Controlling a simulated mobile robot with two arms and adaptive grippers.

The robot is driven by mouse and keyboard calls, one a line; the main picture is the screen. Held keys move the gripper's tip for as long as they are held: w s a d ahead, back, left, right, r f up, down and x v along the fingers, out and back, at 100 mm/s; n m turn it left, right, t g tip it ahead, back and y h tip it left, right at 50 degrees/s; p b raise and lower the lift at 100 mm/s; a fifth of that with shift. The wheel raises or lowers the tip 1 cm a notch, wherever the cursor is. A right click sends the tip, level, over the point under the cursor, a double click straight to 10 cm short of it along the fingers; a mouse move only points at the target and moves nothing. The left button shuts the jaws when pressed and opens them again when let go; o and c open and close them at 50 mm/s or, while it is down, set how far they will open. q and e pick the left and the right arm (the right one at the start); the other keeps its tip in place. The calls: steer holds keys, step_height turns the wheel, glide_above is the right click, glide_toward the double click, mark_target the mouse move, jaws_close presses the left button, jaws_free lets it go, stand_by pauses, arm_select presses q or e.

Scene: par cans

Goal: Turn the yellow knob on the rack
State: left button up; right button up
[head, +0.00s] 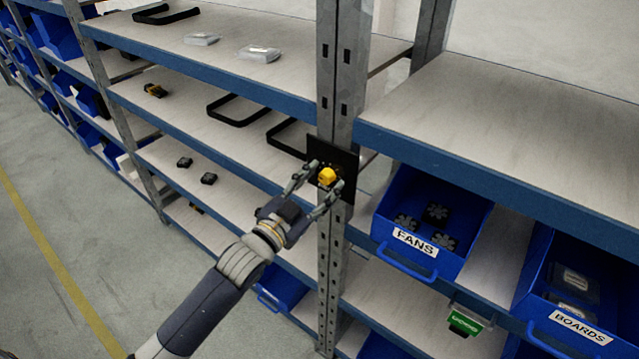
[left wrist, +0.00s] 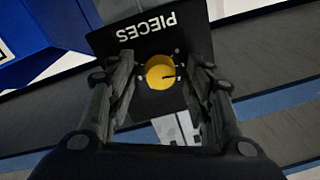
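The yellow knob (head: 327,177) sits on a black panel (head: 344,160) fixed to the rack's grey metal upright. In the left wrist view the knob (left wrist: 160,72) is round with a dark pointer line toward the right, and the panel (left wrist: 190,38) reads "PIECES", upside down. My left gripper (head: 324,179) is open, with one finger on each side of the knob. In the left wrist view, gaps show between the fingers (left wrist: 162,85) and the knob. Whether the fingertips touch the panel is unclear. My right gripper is in neither view.
Blue bins labelled "FANS" (head: 428,220) and "BOARDS" (head: 570,290) stand on the shelf right of the upright (head: 340,90). Shelves with small black parts (head: 208,178) and black brackets (head: 238,110) lie to the left. Grey floor (head: 60,260) is clear at left.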

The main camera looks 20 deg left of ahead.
arm_select(q)
steer(key=shift+s, duration=0.1)
steer(key=v, duration=1.2)
stand_by(0.4)
